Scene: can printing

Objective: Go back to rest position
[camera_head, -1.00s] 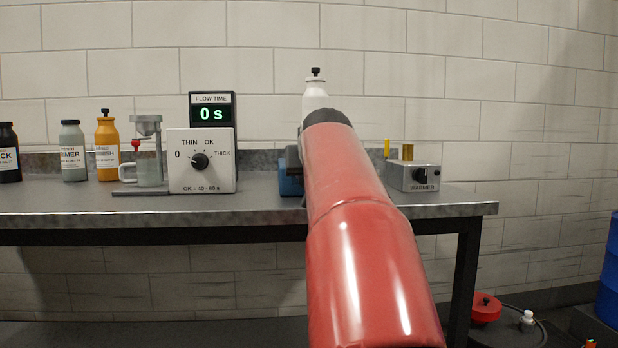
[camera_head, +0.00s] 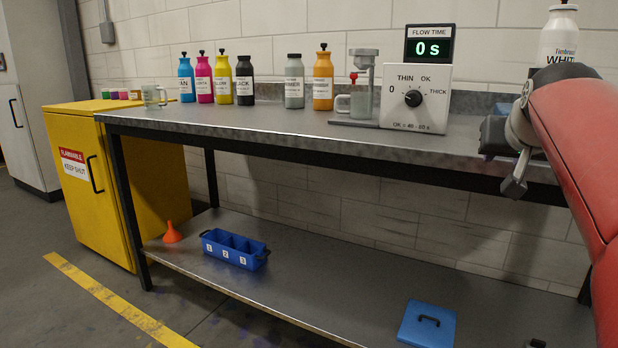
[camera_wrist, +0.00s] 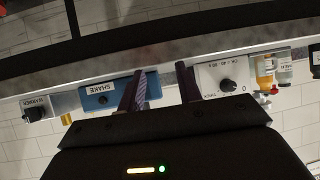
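My red arm crosses the right edge of the head view, and a grey jointed part hangs at its far end. In the wrist view my gripper (camera_wrist: 163,88) has its two dark fingers apart, with nothing between them. The fingers point toward the workbench, which appears upside down there. Beyond them are the blue shaker (camera_wrist: 112,96) marked SHAKE and the white flow-time box (camera_wrist: 222,80). In the head view the white ink bottle (camera_head: 558,42) stands behind my arm, its base hidden.
The workbench (camera_head: 270,125) carries several ink bottles, a viscosity cup stand (camera_head: 362,85) and the flow timer (camera_head: 430,48) reading 0 s. Its lower shelf (camera_head: 310,275) holds a blue three-slot tray (camera_head: 233,259) and a blue lid (camera_head: 427,322). A yellow cabinet (camera_head: 90,235) stands left; floor is clear in front.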

